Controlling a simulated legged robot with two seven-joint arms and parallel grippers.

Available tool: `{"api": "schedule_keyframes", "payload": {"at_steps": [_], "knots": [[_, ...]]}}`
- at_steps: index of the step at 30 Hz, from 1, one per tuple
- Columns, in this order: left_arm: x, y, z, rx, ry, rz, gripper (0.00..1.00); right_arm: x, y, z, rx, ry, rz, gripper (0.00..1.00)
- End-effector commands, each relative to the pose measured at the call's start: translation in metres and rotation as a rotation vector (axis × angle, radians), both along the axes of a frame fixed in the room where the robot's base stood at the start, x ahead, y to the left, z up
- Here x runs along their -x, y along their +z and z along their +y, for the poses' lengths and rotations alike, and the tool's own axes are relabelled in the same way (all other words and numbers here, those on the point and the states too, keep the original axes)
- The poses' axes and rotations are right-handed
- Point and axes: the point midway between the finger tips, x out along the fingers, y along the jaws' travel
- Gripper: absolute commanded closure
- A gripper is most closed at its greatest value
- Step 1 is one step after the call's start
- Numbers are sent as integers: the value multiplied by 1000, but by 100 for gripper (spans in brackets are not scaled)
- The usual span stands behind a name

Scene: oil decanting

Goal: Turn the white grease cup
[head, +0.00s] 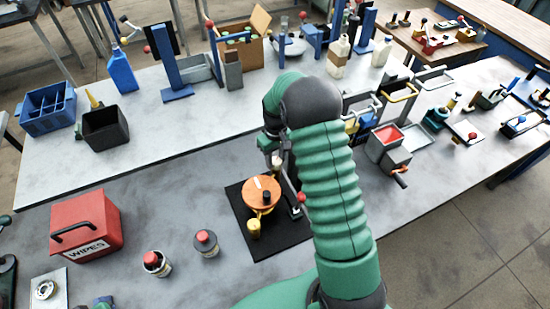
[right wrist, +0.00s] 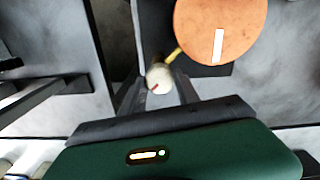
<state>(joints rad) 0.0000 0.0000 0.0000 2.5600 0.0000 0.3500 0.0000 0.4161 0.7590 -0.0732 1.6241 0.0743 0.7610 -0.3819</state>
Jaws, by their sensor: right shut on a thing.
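The white grease cup (right wrist: 158,79), a small round cap with a red mark, sits at the end of a brass stem beside an orange disc (right wrist: 222,30) with a white stripe. In the right wrist view my right gripper (right wrist: 158,86) is shut on the cup, one finger on each side. In the head view the orange disc (head: 262,192) stands on a black mat (head: 282,238), and a brass cup (head: 254,229) is at its near side. My right gripper (head: 277,166) is at the disc's far side, partly hidden by my arm. My left gripper is not in view.
A red wipes box (head: 86,226) and two red-capped jars (head: 156,262) (head: 206,243) stand to the left. A red-knobbed lever (head: 300,197) is close right of the disc.

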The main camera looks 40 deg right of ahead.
Motion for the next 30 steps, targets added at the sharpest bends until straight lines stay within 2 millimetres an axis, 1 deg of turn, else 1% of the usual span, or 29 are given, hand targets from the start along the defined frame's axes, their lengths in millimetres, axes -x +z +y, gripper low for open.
{"api": "schedule_keyframes", "payload": {"at_steps": [1, 7, 8, 12, 13, 20, 23, 26, 29, 30], "knots": [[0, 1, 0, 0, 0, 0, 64, -1, 3, -3, 6, -2, -6, 100], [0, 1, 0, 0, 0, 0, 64, -2, 3, -3, 6, -1, -7, 100], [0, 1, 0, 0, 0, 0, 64, -2, 3, -3, 6, -1, -7, 61], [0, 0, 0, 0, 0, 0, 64, -1, 2, -2, 5, 0, -5, 43], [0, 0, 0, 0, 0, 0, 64, -1, 2, -2, 5, 0, -4, 41], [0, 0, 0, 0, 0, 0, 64, -2, 0, -1, 2, 1, -2, 41], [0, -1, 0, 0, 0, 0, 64, -2, 3, -1, 2, 1, -3, 41], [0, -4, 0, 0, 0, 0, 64, -3, 16, -1, 4, 1, -6, 41], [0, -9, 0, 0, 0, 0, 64, -3, 40, -2, 5, 1, -8, 41], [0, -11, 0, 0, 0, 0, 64, -3, 51, -2, 5, 1, -8, 41]]}}
